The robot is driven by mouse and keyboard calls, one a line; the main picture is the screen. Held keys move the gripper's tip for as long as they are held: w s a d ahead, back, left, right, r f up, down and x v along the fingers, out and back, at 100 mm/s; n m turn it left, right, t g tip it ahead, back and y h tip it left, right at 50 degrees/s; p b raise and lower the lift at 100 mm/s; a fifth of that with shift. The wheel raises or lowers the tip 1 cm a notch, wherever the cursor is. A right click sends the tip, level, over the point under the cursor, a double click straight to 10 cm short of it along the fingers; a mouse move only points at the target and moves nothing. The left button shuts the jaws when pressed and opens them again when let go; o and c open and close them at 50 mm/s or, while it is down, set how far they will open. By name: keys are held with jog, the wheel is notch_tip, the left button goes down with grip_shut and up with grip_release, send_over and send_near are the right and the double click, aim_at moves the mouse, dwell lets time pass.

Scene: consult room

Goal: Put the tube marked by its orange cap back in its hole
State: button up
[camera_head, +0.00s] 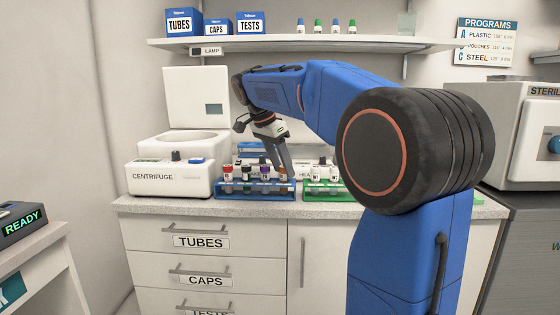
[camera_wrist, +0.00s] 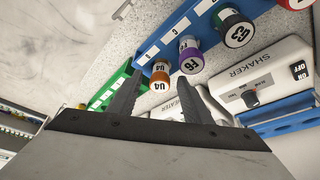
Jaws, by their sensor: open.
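The orange-capped tube (camera_wrist: 160,76) shows in the wrist view with its cap marked U4, at the end of the blue rack (camera_wrist: 150,50) nearest the green rack. My gripper (camera_wrist: 158,88) is open, with its two fingers on either side of the view just below this cap. I cannot tell whether they touch it. In the head view my gripper (camera_head: 286,168) points down over the right end of the blue rack (camera_head: 255,195), and the orange cap (camera_head: 282,172) shows small at its tips. The tube's lower part and any hole beneath it are hidden.
A purple-capped tube (camera_wrist: 190,58) and a dark-capped tube (camera_wrist: 236,30) stand beside it. The green rack (camera_head: 328,195) is close on the right. The centrifuge (camera_head: 160,180) stands left; the shaker (camera_wrist: 265,75) is behind. A shelf (camera_head: 290,43) hangs above.

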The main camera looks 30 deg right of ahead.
jog(key=v, duration=1.7)
jog(key=shift+r, duration=0.2)
jog(key=s+a+f+n+t+y, duration=0.1)
jog(key=s+a+f+n, duration=0.1)
jog(key=s+f+n, duration=0.4)
jog(key=s+a+f+n+t+y, duration=0.2)
jog(key=s+f+n, duration=0.3)
jog(key=s+f, duration=0.9)
jog(key=s+a+f+n+t+y, duration=0.1)
jog(key=s+a+f+n, duration=0.3)
jog(key=s+f, duration=0.6)
notch_tip(320, 180, down, 10)
jog(key=n, duration=0.2)
jog(key=shift+a+f+n+t+y, duration=0.2)
jog(key=shift+n+t+y, duration=0.1)
jog(key=shift+c, duration=0.7)
